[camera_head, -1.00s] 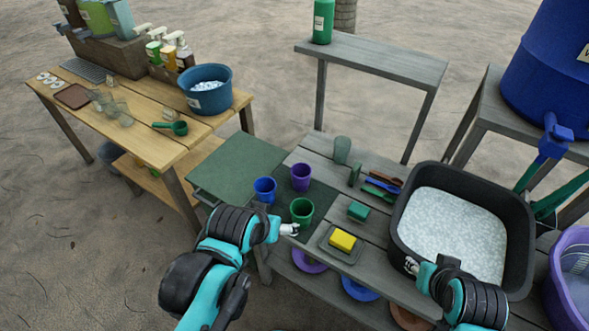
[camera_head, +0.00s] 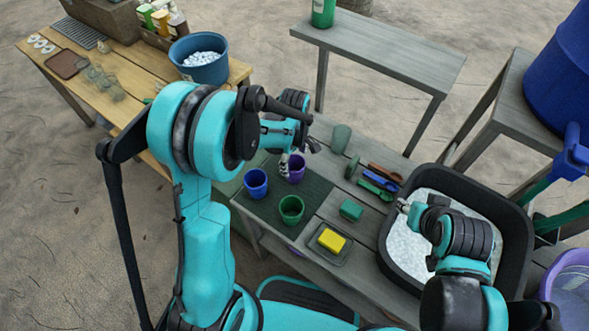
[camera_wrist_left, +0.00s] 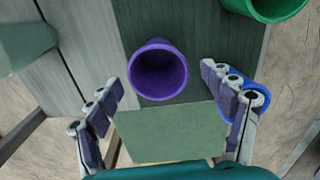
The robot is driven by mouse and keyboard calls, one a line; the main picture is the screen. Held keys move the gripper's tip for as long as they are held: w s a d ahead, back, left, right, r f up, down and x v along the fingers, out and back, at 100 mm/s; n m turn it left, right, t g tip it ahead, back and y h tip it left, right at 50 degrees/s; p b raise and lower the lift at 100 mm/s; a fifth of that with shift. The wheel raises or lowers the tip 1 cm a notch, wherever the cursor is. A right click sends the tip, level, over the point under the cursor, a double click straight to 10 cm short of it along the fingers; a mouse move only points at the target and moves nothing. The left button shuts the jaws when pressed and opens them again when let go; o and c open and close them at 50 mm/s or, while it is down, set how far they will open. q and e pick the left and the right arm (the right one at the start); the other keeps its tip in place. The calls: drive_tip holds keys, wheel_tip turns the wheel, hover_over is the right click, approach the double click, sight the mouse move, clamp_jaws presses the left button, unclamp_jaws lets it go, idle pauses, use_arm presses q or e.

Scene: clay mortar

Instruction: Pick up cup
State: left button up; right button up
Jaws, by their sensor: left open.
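Three cups stand upright on a dark green mat (camera_head: 318,197): a purple cup (camera_head: 297,174), a blue cup (camera_head: 256,184) and a green cup (camera_head: 291,209). My left gripper (camera_head: 288,164) is open at the purple cup, partly covering it in the head view. In the left wrist view the purple cup (camera_wrist_left: 158,70) lies between the spread fingers of my left gripper (camera_wrist_left: 159,78), with gaps on both sides. There the green cup (camera_wrist_left: 266,6) is cut off at the top right, and the blue cup (camera_wrist_left: 258,90) is mostly behind a finger. My right gripper (camera_head: 404,206) is over the basin's left side.
A yellow sponge (camera_head: 331,240) lies on a small tray, near a green block (camera_head: 351,210) and several tools (camera_head: 381,182). A black basin (camera_head: 512,232) with pale contents stands on the right. A wooden table (camera_head: 112,106) holds a blue tub (camera_head: 199,62) at back left.

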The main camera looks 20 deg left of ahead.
use_arm(q)
wheel_tip(320, 180, down, 8)
drive_tip(key=b, duration=0.3)
drive_tip(key=shift+w+r+b, duration=0.1)
drive_tip(key=shift+r+b, duration=0.15)
drive_tip(key=shift+b, duration=0.05)
drive_tip(key=shift+r, duration=0.1)
drive_tip(key=shift+c, duration=0.9)
drive_tip(key=c, duration=1.1)
